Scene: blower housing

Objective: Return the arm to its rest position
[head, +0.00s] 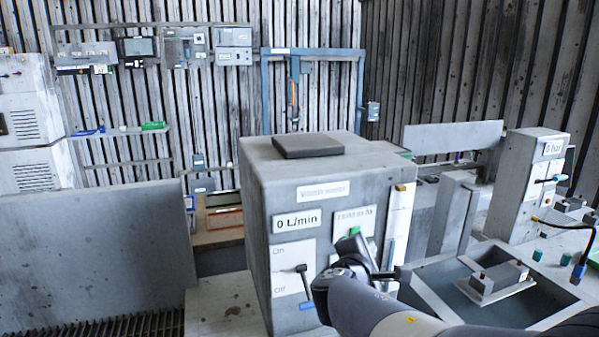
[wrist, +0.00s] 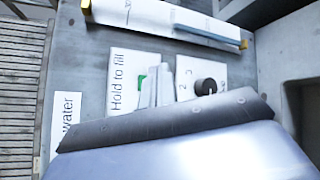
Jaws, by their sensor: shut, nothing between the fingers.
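My gripper (head: 362,246) is at the end of my arm, close in front of the grey cabinet (head: 258,205) with the "0 L/min" display. Its pale fingers (wrist: 160,84) show in the wrist view, shut and empty. The button also shows in the head view (head: 354,230), just above the gripper. I cannot tell whether the fingers touch the panel. My wrist hides the lower part of the wrist view.
An On/Off lever (head: 301,270) points downward left of my gripper. A black knob (wrist: 211,87) and a sight tube (wrist: 207,37) are on the same panel. A recessed basin with a grey block (head: 497,279) and a "0 bar" cabinet (head: 527,190) stand at right.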

